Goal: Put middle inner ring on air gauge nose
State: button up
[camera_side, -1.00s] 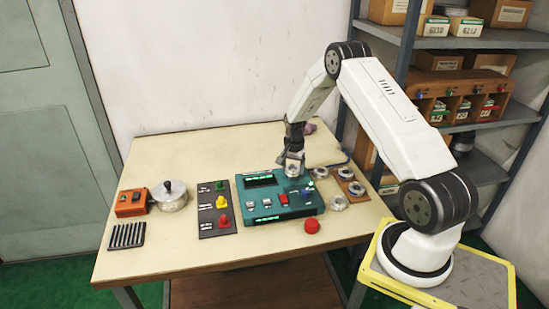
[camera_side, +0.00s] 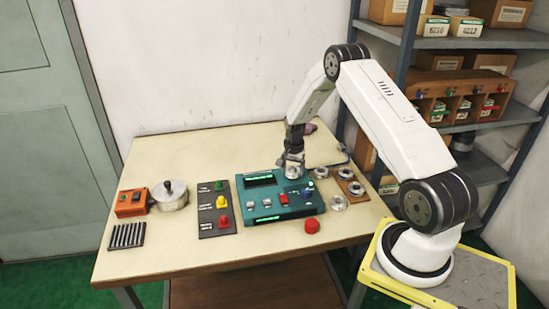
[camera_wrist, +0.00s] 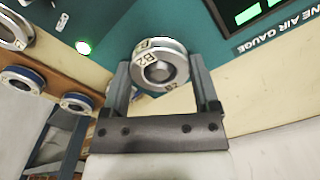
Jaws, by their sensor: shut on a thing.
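My gripper (camera_wrist: 161,78) is shut on a steel inner ring (camera_wrist: 147,60) in the wrist view; the ring carries letter marks that look like "B2". In the side view my gripper (camera_side: 291,170) is low over the back right part of the teal air gauge (camera_side: 262,207). The held ring (camera_side: 293,172) shows there as a small bright part at the fingertips. The gauge's nose is hidden by the ring and fingers, so I cannot tell whether the ring is around it or above it. The teal gauge face (camera_wrist: 130,25) also shows behind the ring.
Several other rings (camera_side: 338,203) lie right of the gauge, some on a wooden board (camera_side: 360,193). A red knob (camera_side: 312,226) is at the gauge's front right.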

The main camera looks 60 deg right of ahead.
dwell(0.3)
jog(key=o, duration=1.3)
jog(key=shift+r, duration=3.75)
